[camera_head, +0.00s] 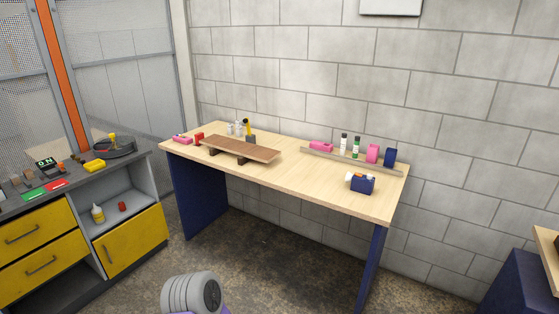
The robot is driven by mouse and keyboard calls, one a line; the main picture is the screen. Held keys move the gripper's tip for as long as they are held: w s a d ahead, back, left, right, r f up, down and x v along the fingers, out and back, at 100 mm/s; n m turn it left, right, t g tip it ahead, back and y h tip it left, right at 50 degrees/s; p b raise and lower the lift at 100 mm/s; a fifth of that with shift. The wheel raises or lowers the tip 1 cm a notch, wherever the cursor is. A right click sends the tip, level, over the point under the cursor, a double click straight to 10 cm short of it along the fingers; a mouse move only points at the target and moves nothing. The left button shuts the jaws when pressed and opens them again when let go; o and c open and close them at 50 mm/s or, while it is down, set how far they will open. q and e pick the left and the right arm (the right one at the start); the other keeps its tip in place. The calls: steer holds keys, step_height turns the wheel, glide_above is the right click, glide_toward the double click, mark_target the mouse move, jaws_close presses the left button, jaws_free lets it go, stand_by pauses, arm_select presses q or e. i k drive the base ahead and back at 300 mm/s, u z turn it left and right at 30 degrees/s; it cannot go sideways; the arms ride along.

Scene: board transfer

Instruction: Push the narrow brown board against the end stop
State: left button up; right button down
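The narrow brown board (240,148) lies on dark blocks (243,160) on the left half of the light wooden workbench (300,186). It runs lengthwise along the bench, slanting slightly toward the front right. A small red piece (199,138) stands close by the board's left end. A low wooden strip (322,155) runs along the back right of the bench, apart from the board. I cannot tell which part is the end stop. Neither gripper is in view; only a grey rounded part of my own arm shows at the bottom, well away from the board.
Several bottles and a yellow-and-black tool (247,128) stand behind the board. A blue tape dispenser (362,184) sits at the bench's right front. A grey cabinet with yellow drawers (38,229) stands left. The floor before the bench is clear.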

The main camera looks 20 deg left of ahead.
mark_target(253, 151)
steer(key=u, duration=0.85)
steer(key=i, duration=0.75)
steer(key=u, duration=0.7)
steer(key=i, duration=1.05)
steer(key=z, duration=0.5)
